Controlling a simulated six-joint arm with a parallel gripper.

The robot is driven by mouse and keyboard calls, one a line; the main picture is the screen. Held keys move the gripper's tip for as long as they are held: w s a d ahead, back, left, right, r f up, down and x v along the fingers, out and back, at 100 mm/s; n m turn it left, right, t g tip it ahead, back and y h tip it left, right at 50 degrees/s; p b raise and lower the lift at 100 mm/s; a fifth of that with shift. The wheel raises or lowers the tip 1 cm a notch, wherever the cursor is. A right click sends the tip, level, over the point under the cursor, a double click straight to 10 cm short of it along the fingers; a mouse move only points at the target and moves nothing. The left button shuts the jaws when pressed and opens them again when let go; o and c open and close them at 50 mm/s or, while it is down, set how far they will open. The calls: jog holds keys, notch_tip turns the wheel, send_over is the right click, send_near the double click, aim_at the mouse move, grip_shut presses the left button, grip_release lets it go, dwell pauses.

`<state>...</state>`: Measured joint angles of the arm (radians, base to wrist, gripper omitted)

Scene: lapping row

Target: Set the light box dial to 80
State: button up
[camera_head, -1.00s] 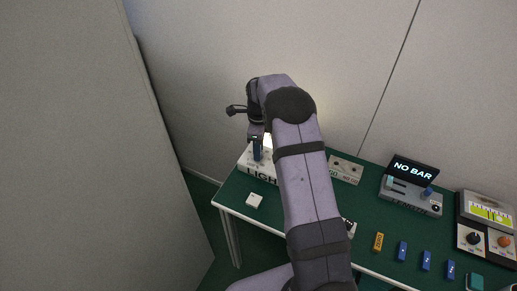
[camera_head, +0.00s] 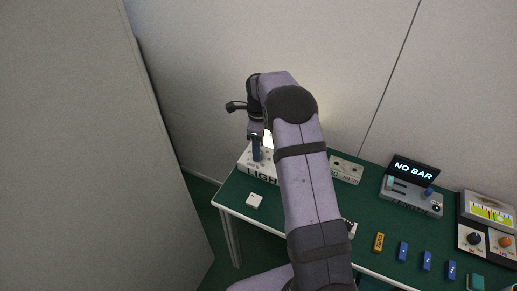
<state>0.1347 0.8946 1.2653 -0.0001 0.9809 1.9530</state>
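The light box (camera_head: 244,161) is a white unit with "LIGH" showing in black on its front, at the far left of the green table. Its lit panel (camera_head: 268,142) glows behind my arm. My gripper (camera_head: 256,157) points down onto the top of the light box, at its left part. The dial is hidden or too small to make out under the fingertips. I cannot tell whether the fingers are closed on it. My arm covers the right part of the box.
A grey unit (camera_head: 346,170) stands right of my arm. Further right are a "NO BAR" device (camera_head: 411,197), an orange block (camera_head: 378,242), several blue blocks (camera_head: 403,251) and a gauge unit (camera_head: 488,214).

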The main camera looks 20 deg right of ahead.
jog(key=shift+r+b, duration=0.6)
jog(key=shift+r, duration=2.55)
jog(key=shift+s, duration=0.1)
jog(key=shift+s+a+r+n, duration=0.15)
jog(key=shift+s+a+n, duration=0.1)
jog(key=shift+n, duration=0.15)
jog(key=s+a+n+p, duration=0.1)
jog(key=s+a+n, duration=0.2)
jog(key=s+n, duration=1.05)
jog(key=s+a+n, duration=0.4)
jog(key=s+n, duration=0.6)
jog(key=s, duration=0.6)
notch_tip(320, 180, down, 18)
jog(key=b, duration=1.8)
jog(key=shift+d+r, duration=0.15)
jog(key=shift+d, duration=0.05)
